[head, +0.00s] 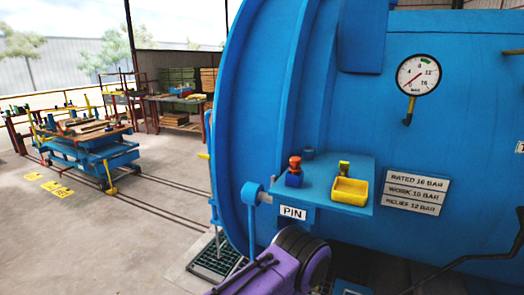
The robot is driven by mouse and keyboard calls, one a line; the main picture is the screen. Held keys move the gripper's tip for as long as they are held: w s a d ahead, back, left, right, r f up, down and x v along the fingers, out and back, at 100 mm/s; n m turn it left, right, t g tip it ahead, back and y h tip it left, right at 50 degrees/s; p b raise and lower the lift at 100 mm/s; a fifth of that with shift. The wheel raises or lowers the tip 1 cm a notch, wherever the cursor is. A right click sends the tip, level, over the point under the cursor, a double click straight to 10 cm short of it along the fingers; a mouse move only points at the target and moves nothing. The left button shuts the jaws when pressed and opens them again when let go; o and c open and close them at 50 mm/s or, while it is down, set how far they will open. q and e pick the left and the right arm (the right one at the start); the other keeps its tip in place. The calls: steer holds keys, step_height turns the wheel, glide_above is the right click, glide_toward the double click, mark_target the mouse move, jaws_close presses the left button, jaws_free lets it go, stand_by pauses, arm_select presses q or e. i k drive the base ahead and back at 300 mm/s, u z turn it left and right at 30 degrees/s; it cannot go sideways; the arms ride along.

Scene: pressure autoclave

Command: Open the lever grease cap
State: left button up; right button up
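I cannot pick out a lever grease cap with certainty. A small blue fitting with an orange-red top (295,172) stands on the left part of a blue shelf (325,180) on the autoclave's side. A low dark blue round piece (308,154) is just behind it. No fingers of either gripper show in the head view.
The blue autoclave (440,110) fills the right side. It carries a pressure gauge (418,75), rating plates (414,194) and a PIN label (293,213). A dark bar (470,259) crosses the lower right.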

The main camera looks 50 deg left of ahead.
mark_target(342, 163)
steer(key=u, duration=0.8)
steer(key=i, duration=0.4)
